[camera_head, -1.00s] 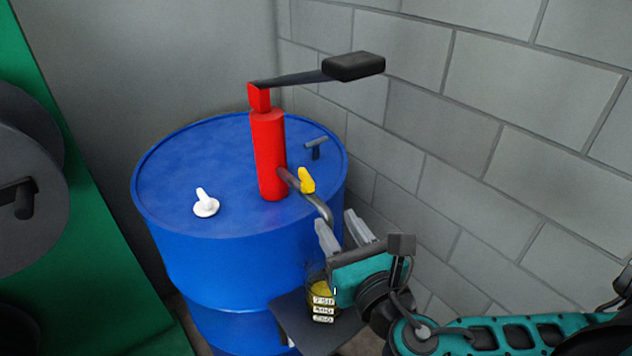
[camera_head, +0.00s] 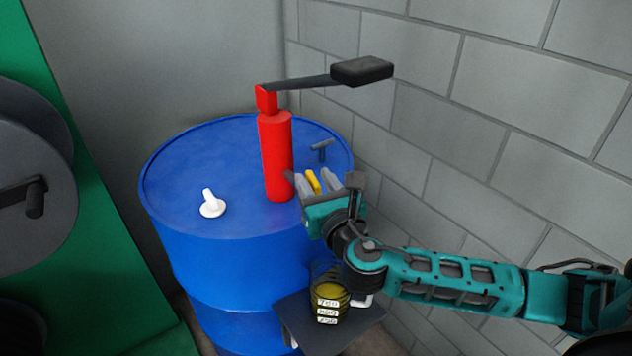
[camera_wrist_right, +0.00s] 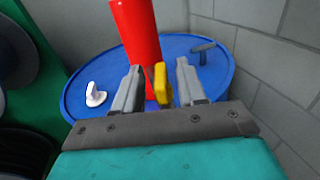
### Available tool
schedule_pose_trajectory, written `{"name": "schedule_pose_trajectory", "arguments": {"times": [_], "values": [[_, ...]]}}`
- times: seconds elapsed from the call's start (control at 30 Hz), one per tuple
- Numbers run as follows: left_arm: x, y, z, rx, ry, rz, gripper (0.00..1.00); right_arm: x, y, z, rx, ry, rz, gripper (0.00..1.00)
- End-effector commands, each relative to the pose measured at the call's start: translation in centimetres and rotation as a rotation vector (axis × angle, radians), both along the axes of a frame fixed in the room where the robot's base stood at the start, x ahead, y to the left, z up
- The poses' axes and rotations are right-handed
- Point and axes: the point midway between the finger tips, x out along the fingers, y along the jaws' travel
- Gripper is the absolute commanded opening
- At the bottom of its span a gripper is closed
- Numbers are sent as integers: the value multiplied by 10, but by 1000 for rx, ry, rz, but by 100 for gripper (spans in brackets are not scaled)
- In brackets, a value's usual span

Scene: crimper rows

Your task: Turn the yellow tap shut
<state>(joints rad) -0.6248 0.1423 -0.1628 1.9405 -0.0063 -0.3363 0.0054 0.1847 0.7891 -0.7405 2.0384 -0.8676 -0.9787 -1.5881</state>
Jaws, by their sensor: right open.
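The yellow tap (camera_head: 313,182) sits on the spout of the red hand pump (camera_head: 276,155), which stands on the blue drum (camera_head: 235,215). My right gripper (camera_head: 319,180) is at the tap, its two grey fingers apart with the yellow handle between them. The spout is mostly hidden behind the gripper. My left gripper is not in view.
A jug (camera_head: 328,292) with yellowish liquid and white labels stands on a dark stand (camera_head: 360,322) below my right wrist. A white fitting (camera_head: 211,204) and a grey T-handle (camera_head: 321,149) are on the drum top. The pump's black-gripped lever (camera_head: 361,71) reaches right. A block wall (camera_head: 500,130) stands behind.

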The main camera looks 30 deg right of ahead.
Motion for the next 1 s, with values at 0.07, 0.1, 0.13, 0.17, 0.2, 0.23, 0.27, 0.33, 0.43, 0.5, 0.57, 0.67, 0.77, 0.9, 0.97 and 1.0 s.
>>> {"name": "schedule_pose_trajectory", "arguments": {"times": [0.07, 0.1, 0.13, 0.17, 0.2, 0.23, 0.27, 0.33, 0.43, 0.5, 0.57, 0.67, 0.77, 0.9, 0.97, 1.0], "values": [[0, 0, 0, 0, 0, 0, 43, 0, 0, 0, 0, 0, 0, 40], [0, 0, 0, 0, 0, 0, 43, 0, 0, 0, 0, 0, 0, 40], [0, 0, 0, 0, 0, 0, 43, 0, 0, 0, 0, 0, 0, 40], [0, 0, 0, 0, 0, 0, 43, 0, 0, 0, 0, 0, 0, 40], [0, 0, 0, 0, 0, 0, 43, 0, 0, 0, 0, 0, 0, 37], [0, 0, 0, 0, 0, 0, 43, 0, 0, 0, 0, 0, 0, 34], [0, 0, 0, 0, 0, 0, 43, 0, 0, 0, 0, 0, 0, 31], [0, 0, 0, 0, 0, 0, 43, 0, 0, 0, 0, 0, 0, 24], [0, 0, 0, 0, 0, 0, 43, 0, 0, 0, 0, 0, 0, 15], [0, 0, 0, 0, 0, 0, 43, 0, 0, 0, 0, 0, 0, 8], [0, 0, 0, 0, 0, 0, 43, 0, 0, 0, 0, 0, 0, 2], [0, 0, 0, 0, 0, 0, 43, 0, 0, 0, 0, 0, 0, 0], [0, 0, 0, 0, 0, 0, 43, 0, 0, 0, 0, 0, 0, 0], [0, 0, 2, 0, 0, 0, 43, 0, 1, 1, 2, 0, -12, 0], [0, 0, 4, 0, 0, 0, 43, 0, 2, 1, 3, 0, -26, 0], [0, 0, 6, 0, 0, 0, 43, 0, 2, 1, 3, 1, -39, 0]]}}
